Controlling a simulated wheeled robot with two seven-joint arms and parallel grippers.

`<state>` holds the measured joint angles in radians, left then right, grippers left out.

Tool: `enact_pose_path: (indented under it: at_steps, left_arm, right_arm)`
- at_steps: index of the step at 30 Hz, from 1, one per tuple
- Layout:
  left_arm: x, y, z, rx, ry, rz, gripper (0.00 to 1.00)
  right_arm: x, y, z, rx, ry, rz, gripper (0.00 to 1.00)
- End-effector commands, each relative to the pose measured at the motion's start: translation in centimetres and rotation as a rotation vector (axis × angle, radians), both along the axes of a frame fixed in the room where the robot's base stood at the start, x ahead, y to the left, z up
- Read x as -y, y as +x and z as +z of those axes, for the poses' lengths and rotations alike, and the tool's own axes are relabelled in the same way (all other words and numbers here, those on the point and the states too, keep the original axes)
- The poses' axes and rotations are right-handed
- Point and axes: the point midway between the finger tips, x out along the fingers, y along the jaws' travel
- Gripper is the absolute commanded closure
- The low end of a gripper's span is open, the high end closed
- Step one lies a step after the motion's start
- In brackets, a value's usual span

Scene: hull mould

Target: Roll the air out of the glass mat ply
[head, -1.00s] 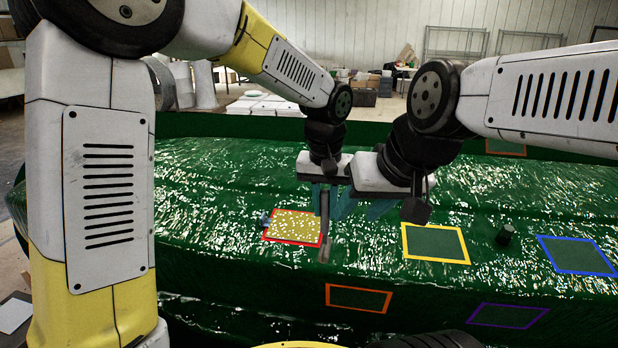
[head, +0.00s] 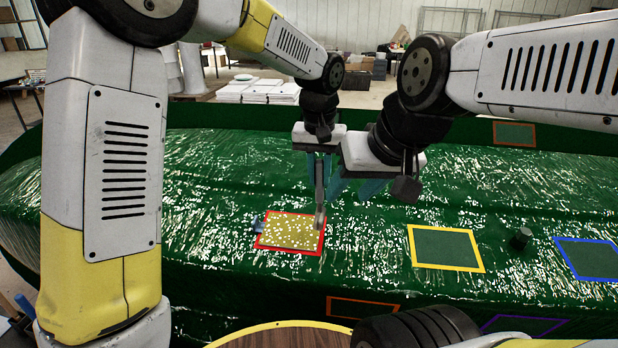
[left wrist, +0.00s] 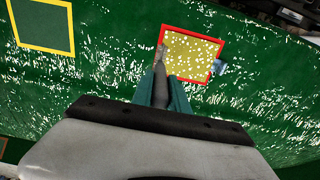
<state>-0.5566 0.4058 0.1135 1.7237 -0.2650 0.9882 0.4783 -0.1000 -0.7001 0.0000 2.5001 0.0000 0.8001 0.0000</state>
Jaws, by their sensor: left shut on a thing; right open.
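The glass mat ply (head: 290,231) is a yellowish, white-speckled patch inside a red frame on the green mould (head: 210,190). It also shows in the left wrist view (left wrist: 190,57). My left gripper (head: 318,178) is shut on the handle of a slim roller (head: 320,205). In the left wrist view the roller head (left wrist: 161,50) is at the ply's edge; I cannot tell whether it touches. My right gripper (head: 352,188) is open and empty, close beside the left one and above the mould.
A small blue object (head: 258,226) sits at the ply's left edge. Empty yellow (head: 446,248), blue (head: 592,259) and orange (head: 360,308) frames mark the mould. My two arms are close together.

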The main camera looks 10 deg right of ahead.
Motion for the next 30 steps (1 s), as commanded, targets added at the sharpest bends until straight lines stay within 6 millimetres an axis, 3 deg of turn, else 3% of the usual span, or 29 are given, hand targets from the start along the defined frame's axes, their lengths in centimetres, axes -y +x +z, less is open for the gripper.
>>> enact_pose_path:
  at_steps: [7, 30]
  left_arm:
    - [1.2, 3.6, 0.5, 0.0, -0.001, 0.0, 1.0]
    - [-10.3, 6.9, 0.5, 0.0, 0.0, 0.002, 1.0]
  right_arm:
    - [0.0, 0.0, 0.0, 0.0, 0.0, 0.0, 0.55]
    - [0.0, 0.0, 0.0, 0.0, 0.0, 0.0, 0.55]
